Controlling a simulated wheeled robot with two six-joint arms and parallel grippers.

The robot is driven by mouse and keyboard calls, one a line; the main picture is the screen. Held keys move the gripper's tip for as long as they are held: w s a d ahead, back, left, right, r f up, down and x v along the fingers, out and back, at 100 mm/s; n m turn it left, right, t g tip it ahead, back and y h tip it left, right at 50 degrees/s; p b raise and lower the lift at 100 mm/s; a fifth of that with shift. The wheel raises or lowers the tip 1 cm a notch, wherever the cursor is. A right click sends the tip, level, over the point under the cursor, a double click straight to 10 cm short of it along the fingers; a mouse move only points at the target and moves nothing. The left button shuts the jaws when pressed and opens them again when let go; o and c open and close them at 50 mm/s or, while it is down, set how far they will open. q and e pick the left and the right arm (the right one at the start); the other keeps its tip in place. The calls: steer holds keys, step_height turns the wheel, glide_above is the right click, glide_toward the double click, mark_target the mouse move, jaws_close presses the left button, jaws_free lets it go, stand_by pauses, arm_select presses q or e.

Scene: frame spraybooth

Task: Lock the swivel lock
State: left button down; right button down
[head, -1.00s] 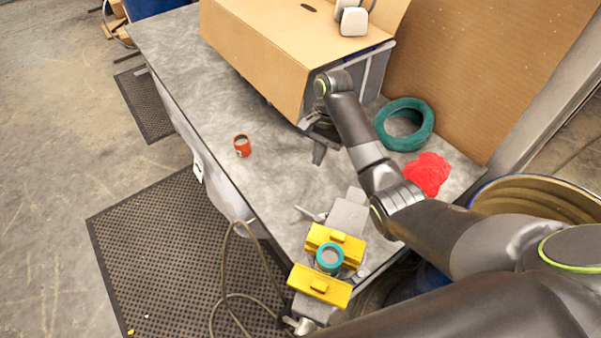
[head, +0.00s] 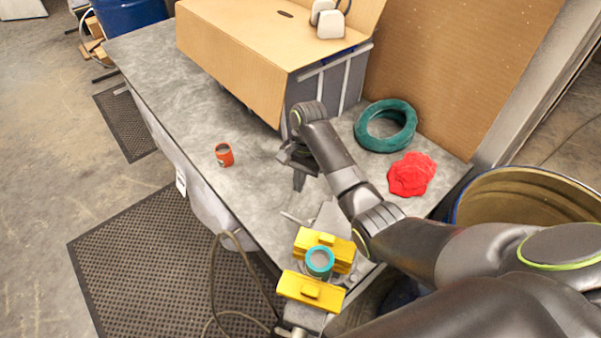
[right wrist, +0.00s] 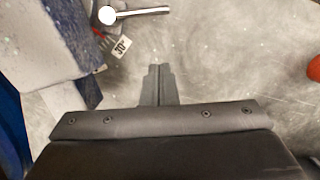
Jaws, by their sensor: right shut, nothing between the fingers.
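A grey bench vise (head: 326,218) with yellow jaw covers (head: 309,291) stands at the table's near corner and clamps a teal ring-shaped part (head: 319,262). A thin silver lever (head: 296,218), which looks like the swivel lock, sticks out left from the vise's far side. In the right wrist view the lever (right wrist: 138,12) lies at the top, with a round end, above a white "30" label (right wrist: 121,47). My right gripper (head: 299,183) is shut and empty, pointing down beyond the lever and apart from it. Its fingertips (right wrist: 157,85) also show in the wrist view. My left gripper is not in view.
An orange-red cup (head: 224,155) stands left of my gripper. A cardboard box (head: 230,60) fills the far side. A green ring (head: 360,130) and a red cloth (head: 411,174) lie to the right. A drum (head: 530,195) stands at the right edge.

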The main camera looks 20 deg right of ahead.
steer(key=x, duration=0.1)
steer(key=p+x, duration=0.1)
steer(key=x, duration=0.1)
steer(key=shift+s+a+r, duration=0.1)
steer(key=shift+s+a, duration=0.15)
steer(key=shift+s+a+p, duration=0.6)
steer(key=shift+s+a, duration=0.15)
steer(key=shift+a, duration=0.05)
steer(key=shift+s+a+f, duration=0.35)
steer(key=shift+s+a, duration=0.05)
steer(key=shift+a, duration=0.1)
steer(key=shift+w+d, duration=0.1)
steer(key=shift+f, duration=0.1)
